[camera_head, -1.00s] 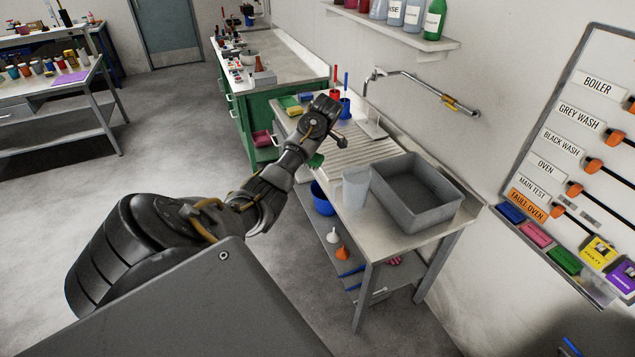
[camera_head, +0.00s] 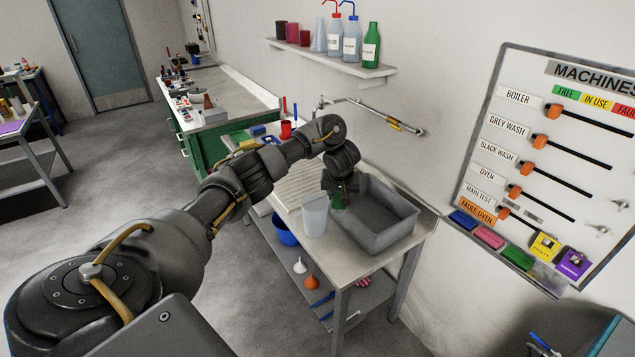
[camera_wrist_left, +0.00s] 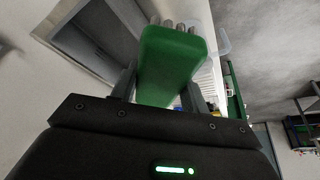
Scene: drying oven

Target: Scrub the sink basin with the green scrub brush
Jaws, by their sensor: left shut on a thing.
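The grey sink basin (camera_head: 381,232) sits on the light bench at centre right in the head view. My left gripper (camera_head: 338,196) is at the basin's left rim, beside the clear jug. It is shut on the green scrub brush (camera_wrist_left: 170,65), whose green block fills the middle of the left wrist view with pale bristle tufts at its far end. Only a small dark green part of the brush shows in the head view (camera_head: 336,200). The basin shows at the upper left of the wrist view (camera_wrist_left: 95,40). I cannot tell whether the brush touches the basin. My right gripper is not in view.
A clear jug (camera_head: 314,215) stands just left of the basin. The tap (camera_head: 321,106) and its pipe are behind. A red cup (camera_head: 287,129) stands at the bench's back left. A blue bucket (camera_head: 286,232) is under the bench. A bottle shelf (camera_head: 330,57) hangs above.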

